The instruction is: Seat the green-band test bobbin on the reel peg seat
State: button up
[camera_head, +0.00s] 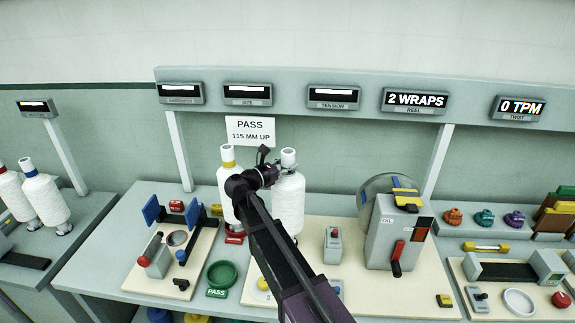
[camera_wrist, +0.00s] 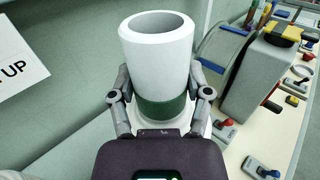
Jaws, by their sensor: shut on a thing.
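The green-band bobbin (camera_wrist: 158,60) is in the wrist view, a white tube with a green band below its open top. My gripper (camera_wrist: 160,92) is shut on it near the band, one finger on each side. In the head view the white bobbin (camera_head: 290,205) appears upright at my gripper (camera_head: 270,172), and its band is hidden there. My arm covers its lower end, so I cannot tell whether it touches the bench. The reel station (camera_head: 392,232) stands to its right, a grey box with a round disc behind. I cannot make out the peg seat.
A yellow-band bobbin (camera_head: 228,178) stands just left of the held one. A green PASS ring (camera_head: 222,274) lies at the front left. A grey switch box (camera_head: 333,245) stands between bobbin and reel station. Displays read 2 WRAPS (camera_head: 415,100) and 0 TPM (camera_head: 520,107).

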jog(key=shift+f+b, duration=1.1)
dwell(0.3)
jog(key=o, duration=1.4)
jog(key=shift+c, duration=0.2)
jog(key=shift+s, duration=0.1)
jog(key=v, duration=1.1)
jog(key=shift+s+a, duration=0.25)
jog(key=shift+a, duration=0.05)
jog(key=shift+s, duration=0.15)
